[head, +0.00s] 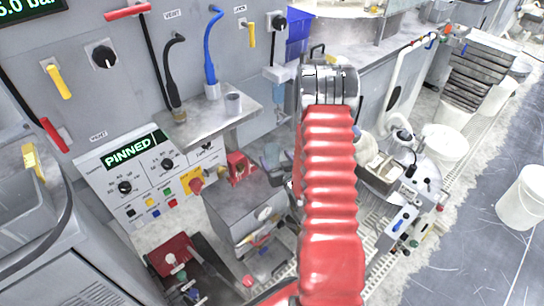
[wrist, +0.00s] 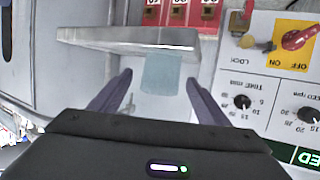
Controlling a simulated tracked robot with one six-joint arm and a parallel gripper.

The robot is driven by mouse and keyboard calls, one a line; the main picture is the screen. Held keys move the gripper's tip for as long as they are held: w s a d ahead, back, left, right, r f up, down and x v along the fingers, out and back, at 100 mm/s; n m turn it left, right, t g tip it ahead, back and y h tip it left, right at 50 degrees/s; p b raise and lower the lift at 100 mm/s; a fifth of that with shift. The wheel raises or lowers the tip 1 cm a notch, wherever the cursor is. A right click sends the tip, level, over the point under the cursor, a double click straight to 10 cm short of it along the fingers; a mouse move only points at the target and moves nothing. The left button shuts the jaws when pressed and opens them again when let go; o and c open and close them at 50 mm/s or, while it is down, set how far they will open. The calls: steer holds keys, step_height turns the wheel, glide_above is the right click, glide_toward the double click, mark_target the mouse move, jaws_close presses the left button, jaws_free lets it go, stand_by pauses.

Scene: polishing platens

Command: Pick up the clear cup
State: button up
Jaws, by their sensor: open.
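The clear cup (wrist: 160,76) is a translucent, pale bluish shape in the wrist view, at the edge of a light grey ledge (wrist: 110,42). That view looks upside down, with panel lettering inverted. My gripper (wrist: 159,82) is open, with one dark finger on each side of the cup in the picture. Gaps show on both sides, and I cannot tell how far ahead of the fingertips the cup is. In the head view my red-sleeved arm hides much of this area, and I cannot make out the cup surely there.
The wrist view shows red numbered blocks (wrist: 180,12) and a control panel (wrist: 262,80) with knobs and a red switch on yellow. A grey box (head: 245,210) stands left of my arm.

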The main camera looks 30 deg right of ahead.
mark_target(270, 151)
steer(key=shift+x, duration=2.3)
steer(key=shift+a, duration=0.1)
steer(key=shift+c, duration=0.7)
steer(key=c, duration=1)
steer(key=shift+s+r, duration=0.1)
steer(key=shift+s+r, duration=0.15)
steer(key=shift+r, duration=0.35)
step_height(270, 151, up, 6)
steer(key=s+d, duration=0.1)
steer(key=s, duration=1.2)
steer(key=s+d, duration=0.1)
steer(key=s, duration=0.5)
steer(key=shift+s+d+f, duration=0.1)
steer(key=shift+s+d, duration=0.1)
steer(key=shift+d, duration=0.2)
